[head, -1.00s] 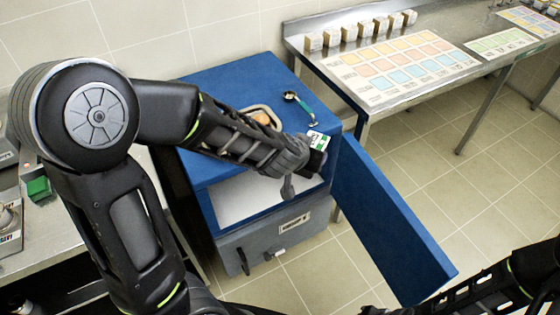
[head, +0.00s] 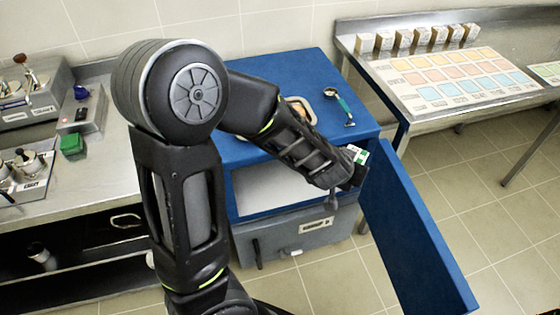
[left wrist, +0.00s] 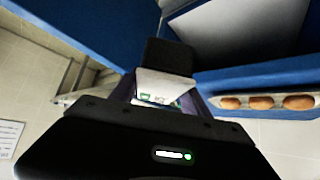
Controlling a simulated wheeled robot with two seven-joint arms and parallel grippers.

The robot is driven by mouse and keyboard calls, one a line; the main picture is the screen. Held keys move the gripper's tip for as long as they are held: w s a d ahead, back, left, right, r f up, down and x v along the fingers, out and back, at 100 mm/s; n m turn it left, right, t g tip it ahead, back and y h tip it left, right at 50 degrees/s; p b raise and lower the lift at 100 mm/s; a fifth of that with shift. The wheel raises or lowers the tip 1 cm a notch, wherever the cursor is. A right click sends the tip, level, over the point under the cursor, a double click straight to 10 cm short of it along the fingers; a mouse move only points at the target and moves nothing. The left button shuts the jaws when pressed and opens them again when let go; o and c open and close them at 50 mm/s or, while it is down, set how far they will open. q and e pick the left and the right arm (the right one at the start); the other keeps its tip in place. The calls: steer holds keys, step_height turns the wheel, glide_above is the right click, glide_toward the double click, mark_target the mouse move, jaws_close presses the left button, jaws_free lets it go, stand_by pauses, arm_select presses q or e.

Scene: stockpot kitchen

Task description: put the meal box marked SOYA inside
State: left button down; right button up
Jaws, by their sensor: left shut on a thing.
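My left gripper (head: 356,176) is shut on a small meal box (head: 357,154) with a white and green label. The box also shows between the fingers in the left wrist view (left wrist: 166,86). Its lettering is too small to read. The gripper holds it in front of the right side of the blue cabinet (head: 300,67), near its open front. The cabinet's blue door (head: 412,235) stands open to the right. My forearm hides part of the opening, and the pale interior (head: 270,190) shows beside it. My right gripper is not in view.
A tray (head: 299,100) with brown rolls and a green-handled tool (head: 340,103) lie on the cabinet top. A steel table (head: 375,62) at right holds several small boxes and coloured cards. A counter (head: 110,170) with appliances stands at left.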

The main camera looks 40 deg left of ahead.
arm_select(q)
steer(key=a+f+n+y+b, duration=0.2)
steer(key=a+f+b, duration=0.2)
steer(key=f+b, duration=0.4)
steer(key=s+a+f+n+g+y+b, duration=0.1)
steer(key=f+b, duration=0.7)
steer(key=f, duration=1.1)
steer(key=a+n+y, duration=0.1)
steer(key=a+n, duration=0.1)
steer(key=a, duration=0.1)
steer(key=shift+s+a, duration=0.25)
steer(key=shift+w+a, duration=0.1)
steer(key=w+a+f, duration=0.1)
steer(key=w+a, duration=0.2)
steer(key=a, duration=0.2)
steer(key=w+a+b, duration=0.1)
steer(key=w+a, duration=0.3)
steer(key=a, duration=0.1)
steer(key=w+a+f+b, duration=0.1)
steer(key=w+a, duration=0.3)
steer(key=a, duration=0.2)
steer(key=shift+f, duration=0.6)
steer(key=shift+w+a+f+b, duration=0.1)
steer(key=shift+f+b, duration=1.05)
steer(key=shift+f, duration=0.75)
